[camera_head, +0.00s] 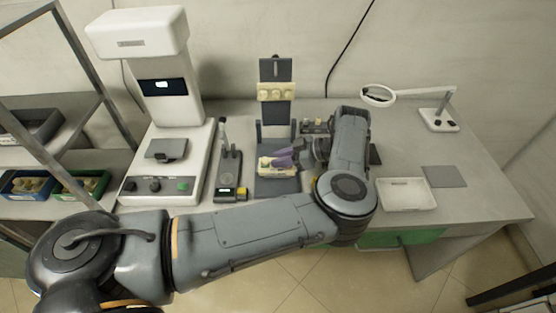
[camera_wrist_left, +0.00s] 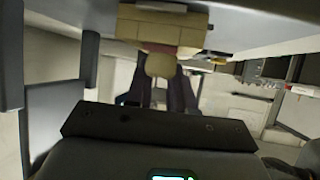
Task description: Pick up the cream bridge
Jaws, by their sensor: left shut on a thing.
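My left gripper (camera_head: 285,157) reaches in from the right side of the grey stand, with purple fingers pointing left. It is shut on a small cream piece, the cream bridge (camera_wrist_left: 159,65), which shows between its fingertips in the left wrist view. In the head view cream material (camera_head: 266,163) shows at the fingertips, low in front of the stand; the fingers partly hide it. I cannot tell whether the bridge still touches what is around it. My right gripper is in neither view.
The grey stand (camera_head: 274,130) carries a cream block with round bumps (camera_head: 276,92) higher up. A white machine (camera_head: 168,160) and a small dark device (camera_head: 229,172) stand to the left. A white tray (camera_head: 406,195), grey pad (camera_head: 444,177) and magnifier lamp (camera_head: 438,118) are right.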

